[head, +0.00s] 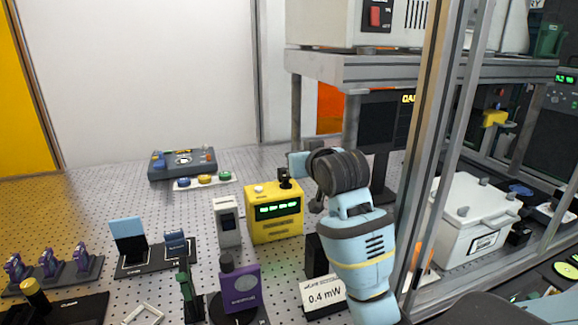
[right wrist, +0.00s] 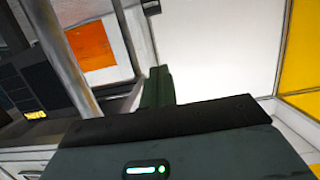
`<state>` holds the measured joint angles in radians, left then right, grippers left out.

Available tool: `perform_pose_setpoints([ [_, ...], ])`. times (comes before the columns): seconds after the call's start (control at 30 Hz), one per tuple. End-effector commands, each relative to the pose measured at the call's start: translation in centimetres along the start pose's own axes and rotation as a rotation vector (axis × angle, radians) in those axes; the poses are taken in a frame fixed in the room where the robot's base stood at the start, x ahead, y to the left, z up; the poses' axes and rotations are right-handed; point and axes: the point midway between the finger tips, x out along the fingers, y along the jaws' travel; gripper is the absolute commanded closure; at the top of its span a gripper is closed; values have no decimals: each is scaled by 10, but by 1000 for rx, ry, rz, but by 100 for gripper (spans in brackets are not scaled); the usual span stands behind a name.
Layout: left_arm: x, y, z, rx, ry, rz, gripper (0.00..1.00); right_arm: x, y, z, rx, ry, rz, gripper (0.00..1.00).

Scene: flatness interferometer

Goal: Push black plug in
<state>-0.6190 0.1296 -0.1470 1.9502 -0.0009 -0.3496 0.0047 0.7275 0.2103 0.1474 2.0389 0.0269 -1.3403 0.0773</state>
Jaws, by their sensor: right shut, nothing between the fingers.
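A small black plug-like piece (head: 284,178) stands upright on top of the yellow box (head: 275,222) with a green lit display, in the head view. I take it for the black plug; how deep it sits cannot be told. In the right wrist view my right gripper (right wrist: 157,82) is shut and empty, pointing towards the white wall. The plug does not show there. My left gripper is not in view.
A metal post (head: 432,150) and a shelf (head: 380,68) stand close to my right arm. A grey panel (head: 182,164) lies behind the yellow box. A grey meter (head: 227,221), a purple device (head: 240,288) and a 0.4 mW display (head: 323,294) stand around it.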

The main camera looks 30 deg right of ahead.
Motion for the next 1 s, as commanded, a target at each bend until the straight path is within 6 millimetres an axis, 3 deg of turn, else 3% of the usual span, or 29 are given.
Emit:
perform_pose_setpoints([
  [0.57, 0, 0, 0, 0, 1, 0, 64, 86, -1, 3, -1, -4, -1, 100],
  [0.7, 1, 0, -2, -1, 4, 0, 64, 89, 0, 25, -1, -5, -1, 100],
  [1.0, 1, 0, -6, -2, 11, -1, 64, 92, 0, 39, 0, -1, 0, 100],
])
